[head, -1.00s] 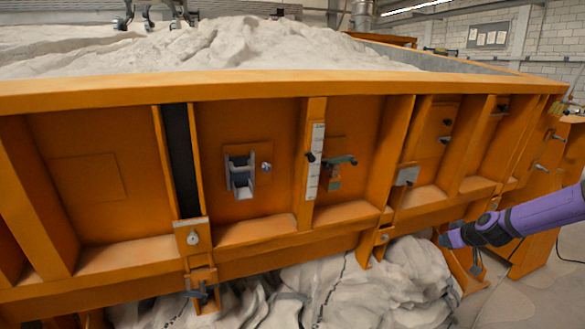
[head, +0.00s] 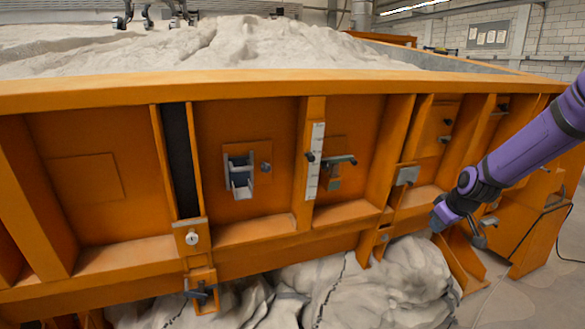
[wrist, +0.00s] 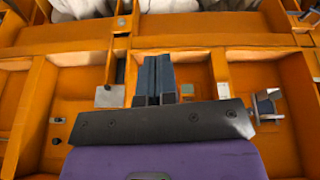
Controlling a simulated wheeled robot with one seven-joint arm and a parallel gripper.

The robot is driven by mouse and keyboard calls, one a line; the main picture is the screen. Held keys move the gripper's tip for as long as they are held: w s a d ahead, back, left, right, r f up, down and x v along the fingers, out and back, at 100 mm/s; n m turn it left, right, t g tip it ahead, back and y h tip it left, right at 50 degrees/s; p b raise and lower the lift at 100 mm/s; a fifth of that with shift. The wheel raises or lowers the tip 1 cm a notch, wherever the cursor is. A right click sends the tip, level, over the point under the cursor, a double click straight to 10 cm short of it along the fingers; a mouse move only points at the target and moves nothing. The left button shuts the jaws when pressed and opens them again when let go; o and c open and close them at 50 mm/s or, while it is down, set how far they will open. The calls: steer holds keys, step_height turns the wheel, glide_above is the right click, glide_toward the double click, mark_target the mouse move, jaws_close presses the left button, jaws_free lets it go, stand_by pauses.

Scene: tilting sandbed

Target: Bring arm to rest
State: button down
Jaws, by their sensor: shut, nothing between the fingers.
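My purple arm reaches in from the right edge in the head view. My gripper (head: 438,226) is at its lower end, in front of the right part of the sandbed's orange side wall (head: 85,132). In the wrist view my gripper (wrist: 156,70) shows two dark fingers close together, with nothing held. The orange ribs and panels of the wall lie beyond the fingers; I cannot tell the exact gap. The arm hides part of the wall's right end.
Pale sand (head: 240,45) fills the bed. Crumpled pale sacks (head: 370,290) lie beneath it. A grey bracket (head: 240,175), a dark handle (head: 340,160) and a clamp (head: 200,293) stick out from the wall. Grey floor shows at the lower right.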

steer(key=s+a+r+m+h, duration=0.15)
steer(key=s+a+r, duration=0.35)
steer(key=s+r, duration=0.65)
steer(key=s+a+r+m+h, duration=0.15)
steer(key=s+a+r, duration=0.25)
steer(key=s+r, duration=0.8)
steer(key=s+f+m+y, duration=0.1)
steer(key=s+m, duration=0.1)
steer(key=s, duration=1.2)
steer(key=shift+a+f, duration=0.2)
steer(key=shift+a, duration=0.2)
